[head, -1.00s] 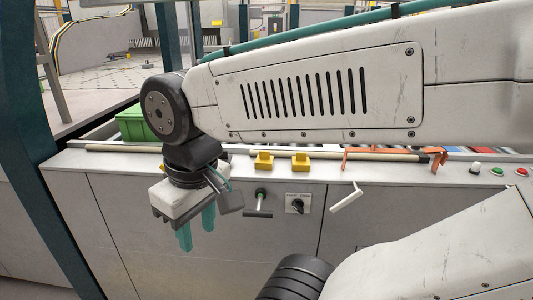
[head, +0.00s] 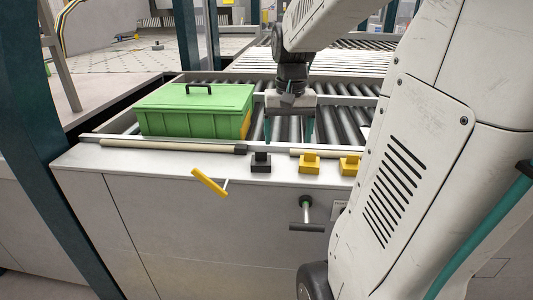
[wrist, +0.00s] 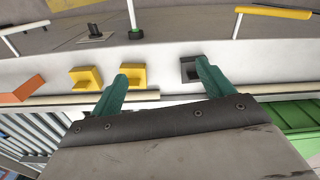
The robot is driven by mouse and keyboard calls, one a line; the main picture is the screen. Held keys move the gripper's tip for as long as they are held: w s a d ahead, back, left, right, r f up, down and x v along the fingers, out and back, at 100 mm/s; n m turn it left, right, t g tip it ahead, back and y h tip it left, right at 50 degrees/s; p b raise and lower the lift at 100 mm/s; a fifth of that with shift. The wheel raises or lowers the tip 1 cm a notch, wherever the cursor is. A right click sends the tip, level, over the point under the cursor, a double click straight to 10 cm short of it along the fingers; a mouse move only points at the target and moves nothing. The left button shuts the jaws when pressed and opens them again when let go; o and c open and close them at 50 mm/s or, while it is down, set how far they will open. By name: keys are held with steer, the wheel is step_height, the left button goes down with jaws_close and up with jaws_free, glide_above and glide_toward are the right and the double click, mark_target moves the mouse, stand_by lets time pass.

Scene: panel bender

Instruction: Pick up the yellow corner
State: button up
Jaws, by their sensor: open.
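Two similar yellow corners sit on the grey ledge: one yellow corner (head: 309,163) in the middle, the other yellow corner (head: 349,164) to its right, partly hidden by my arm. A black corner (head: 261,162) sits left of them. My gripper (head: 288,131) is open and empty, pointing down behind the ledge, above the rollers. In the wrist view, one green finger of my gripper (wrist: 162,76) overlaps the nearer yellow corner (wrist: 135,73), and the other overlaps the black corner (wrist: 189,70). The other yellow corner (wrist: 86,79) is left of both fingers. I see no contact.
A green lidded box (head: 194,110) stands on the roller bed at the left. A pale rod (head: 165,149) lies along the ledge. A yellow handle (head: 209,182) and a dark T-handle (head: 307,215) stick out from the cabinet front. An orange piece (wrist: 24,91) shows in the wrist view.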

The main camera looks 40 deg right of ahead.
mark_target(310, 153)
steer(key=d+f+m, duration=0.1)
steer(key=d, duration=0.2)
steer(key=d+f+m, duration=0.1)
steer(key=d, duration=0.3)
steer(key=d+f+m, duration=0.1)
steer(key=d, duration=0.2)
steer(key=shift+d, duration=0.35)
step_height(310, 153, down, 8)
steer(key=shift+w+a+r, duration=0.1)
steer(key=shift+r, duration=0.15)
steer(key=c, duration=1.1)
